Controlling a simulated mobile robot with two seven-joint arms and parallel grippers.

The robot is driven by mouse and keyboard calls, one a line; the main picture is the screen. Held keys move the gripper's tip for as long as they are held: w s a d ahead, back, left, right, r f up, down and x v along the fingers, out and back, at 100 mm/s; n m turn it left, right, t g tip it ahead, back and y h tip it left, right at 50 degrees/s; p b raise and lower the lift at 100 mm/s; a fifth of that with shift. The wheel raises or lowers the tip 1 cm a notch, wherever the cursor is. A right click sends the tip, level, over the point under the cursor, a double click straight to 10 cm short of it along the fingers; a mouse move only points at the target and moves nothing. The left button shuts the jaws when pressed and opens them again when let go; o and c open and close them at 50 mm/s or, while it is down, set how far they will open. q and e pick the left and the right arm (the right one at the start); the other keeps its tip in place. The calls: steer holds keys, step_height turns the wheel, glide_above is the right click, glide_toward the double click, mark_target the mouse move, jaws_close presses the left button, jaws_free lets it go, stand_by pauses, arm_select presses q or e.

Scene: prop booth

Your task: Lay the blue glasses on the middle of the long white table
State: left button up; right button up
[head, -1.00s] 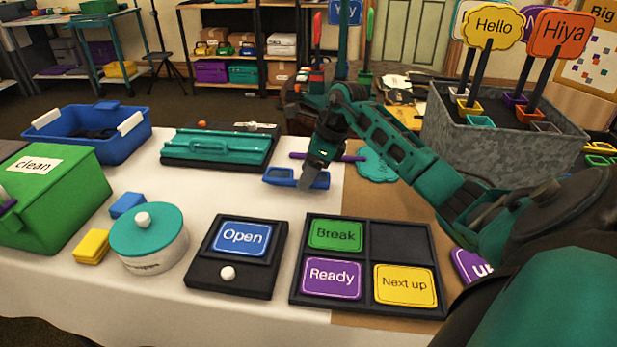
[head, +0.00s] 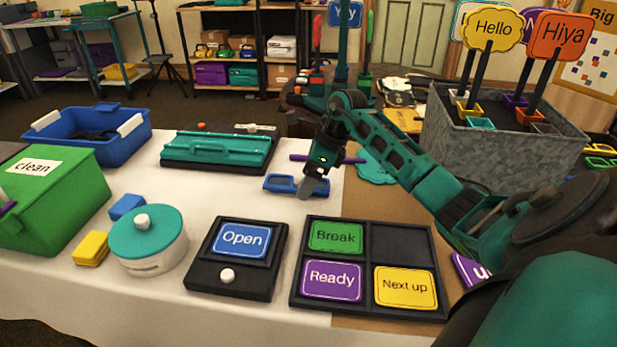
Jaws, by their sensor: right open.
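The blue glasses (head: 281,184) lie on the long white table (head: 225,190), near its middle and left of the brown part of the top. My right gripper (head: 314,188) points down at the right end of the glasses and covers part of them. It is open, with its fingers still close about the frame; I cannot tell whether they touch it. My left gripper is not in view.
A teal case on a dark tray (head: 171,165) lies behind left. A dark card tray (head: 365,309), a black box with an Open card (head: 232,285) and a teal-lidded tin (head: 147,237) stand in front. A grey planter (head: 500,150) stands right.

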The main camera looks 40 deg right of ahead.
steer(key=p+v, duration=0.1)
steer(key=v, duration=1)
steer(key=shift+r+p, duration=0.3)
steer(key=shift+r, duration=0.1)
steer(key=shift+d, duration=0.1)
